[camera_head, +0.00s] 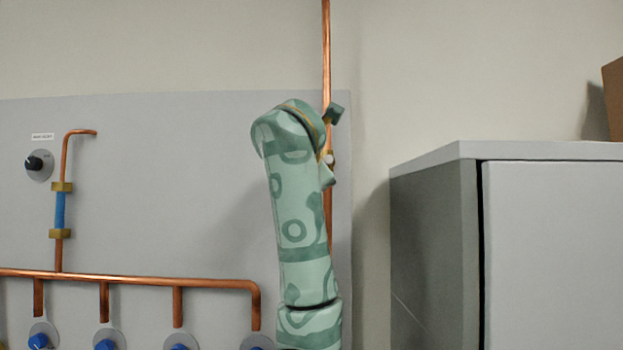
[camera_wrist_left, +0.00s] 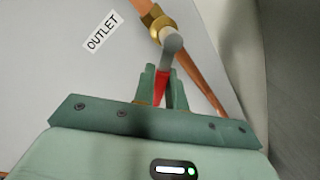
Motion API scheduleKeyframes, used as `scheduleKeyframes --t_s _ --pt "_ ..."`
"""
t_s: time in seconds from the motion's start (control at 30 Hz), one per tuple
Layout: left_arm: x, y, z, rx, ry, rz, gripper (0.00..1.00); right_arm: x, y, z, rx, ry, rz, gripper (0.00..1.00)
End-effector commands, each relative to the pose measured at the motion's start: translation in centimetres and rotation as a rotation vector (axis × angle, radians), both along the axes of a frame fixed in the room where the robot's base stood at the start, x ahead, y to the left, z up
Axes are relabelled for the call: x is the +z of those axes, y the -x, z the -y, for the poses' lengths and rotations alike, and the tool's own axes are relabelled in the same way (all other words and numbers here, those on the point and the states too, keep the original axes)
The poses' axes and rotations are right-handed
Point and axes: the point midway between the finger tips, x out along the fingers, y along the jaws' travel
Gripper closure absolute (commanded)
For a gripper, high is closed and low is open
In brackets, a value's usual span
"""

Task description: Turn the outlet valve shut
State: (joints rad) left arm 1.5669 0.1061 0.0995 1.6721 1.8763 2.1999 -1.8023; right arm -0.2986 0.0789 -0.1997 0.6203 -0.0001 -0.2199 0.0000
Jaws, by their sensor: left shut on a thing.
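The outlet valve has a brass body (camera_wrist_left: 159,27) with a grey round hub and a red handle (camera_wrist_left: 160,90) in the left wrist view. It sits on a copper pipe (camera_wrist_left: 200,82) beside a white OUTLET label (camera_wrist_left: 102,31). My left gripper (camera_wrist_left: 162,78) is shut on the red handle, with one finger on each side. The handle points away from the pipe's line, at an angle I cannot measure. In the head view my patterned green arm stands before the vertical copper pipe (camera_head: 326,50) and hides most of the valve. My right gripper is in neither view.
A grey panel (camera_head: 170,200) carries a horizontal copper manifold (camera_head: 150,278) with several blue knobs (camera_head: 105,344) below it. A black knob (camera_head: 34,163) is at the far left. A grey cabinet (camera_head: 430,240) stands right of the arm, with a brown box (camera_head: 613,98) on top.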

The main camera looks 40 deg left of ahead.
Motion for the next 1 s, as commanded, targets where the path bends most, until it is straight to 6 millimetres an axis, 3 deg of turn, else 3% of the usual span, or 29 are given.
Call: scheduleKeyframes --t_s 0.5,1.0 --pt "1.8 0.1 -0.1 0.0 -0.349 -0.296 1.0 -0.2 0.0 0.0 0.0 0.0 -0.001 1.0" --pt "2.8 0.1 -0.1 0.001 -0.513 -0.435 1.0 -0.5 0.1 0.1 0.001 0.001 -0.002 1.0"
